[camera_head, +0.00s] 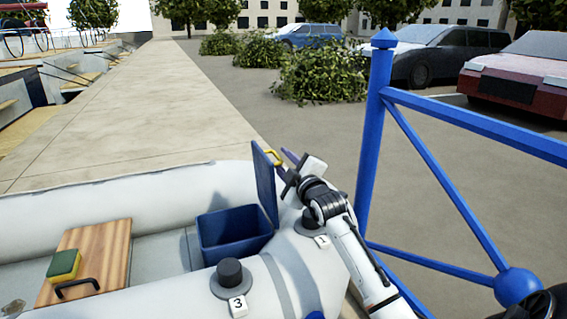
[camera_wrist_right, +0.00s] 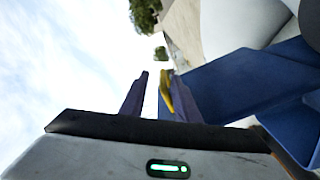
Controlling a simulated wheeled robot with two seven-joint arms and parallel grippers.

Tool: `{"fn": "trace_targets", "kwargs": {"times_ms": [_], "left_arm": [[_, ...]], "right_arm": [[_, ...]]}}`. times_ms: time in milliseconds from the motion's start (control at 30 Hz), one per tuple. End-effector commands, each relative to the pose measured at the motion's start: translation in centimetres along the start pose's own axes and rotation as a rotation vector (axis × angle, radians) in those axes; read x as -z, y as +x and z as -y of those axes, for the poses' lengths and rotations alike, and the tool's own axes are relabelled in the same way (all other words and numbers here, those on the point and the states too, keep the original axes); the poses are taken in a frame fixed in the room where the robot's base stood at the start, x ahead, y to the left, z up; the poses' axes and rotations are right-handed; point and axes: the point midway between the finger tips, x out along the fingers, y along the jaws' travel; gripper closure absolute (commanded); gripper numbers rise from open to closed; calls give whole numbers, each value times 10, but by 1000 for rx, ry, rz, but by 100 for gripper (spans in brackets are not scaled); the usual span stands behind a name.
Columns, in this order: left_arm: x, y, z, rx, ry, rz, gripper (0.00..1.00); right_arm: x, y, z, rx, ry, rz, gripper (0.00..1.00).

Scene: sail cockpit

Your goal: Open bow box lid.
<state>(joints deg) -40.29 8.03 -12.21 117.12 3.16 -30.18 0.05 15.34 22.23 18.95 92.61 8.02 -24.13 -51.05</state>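The blue bow box (camera_head: 232,236) stands in the bow of the grey inflatable boat, and its inside shows. Its blue lid (camera_head: 264,187) stands about upright on the box's right side. A yellow handle (camera_head: 273,157) is at the lid's upper edge. My right gripper (camera_head: 283,161) is at the lid's top, beside the handle. In the right wrist view, its two purple fingers (camera_wrist_right: 158,78) are apart. The yellow handle (camera_wrist_right: 167,92) lies against or very near the right-hand finger, with a gap to the other finger. The lid (camera_wrist_right: 228,82) also shows there. My left gripper is not in view.
The boat's tube (camera_head: 120,200) surrounds the box, with black knobs (camera_head: 230,272) on it. A wooden seat (camera_head: 100,262) carries a green-yellow sponge (camera_head: 64,265). A blue railing post (camera_head: 374,130) stands close to the right of my right arm. The pier (camera_head: 150,110) lies behind.

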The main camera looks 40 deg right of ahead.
Motion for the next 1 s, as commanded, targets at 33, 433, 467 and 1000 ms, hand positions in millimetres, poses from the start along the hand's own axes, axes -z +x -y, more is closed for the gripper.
{"fn": "trace_targets", "kwargs": {"times_ms": [33,433,467,1000], "left_arm": [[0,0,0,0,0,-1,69],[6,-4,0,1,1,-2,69],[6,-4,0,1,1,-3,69],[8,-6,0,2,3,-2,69]], "right_arm": [[0,0,0,-1,0,-1,72],[0,-41,2,4,-1,0,72],[0,-47,1,3,-1,0,72],[0,-103,0,1,0,0,72]]}}
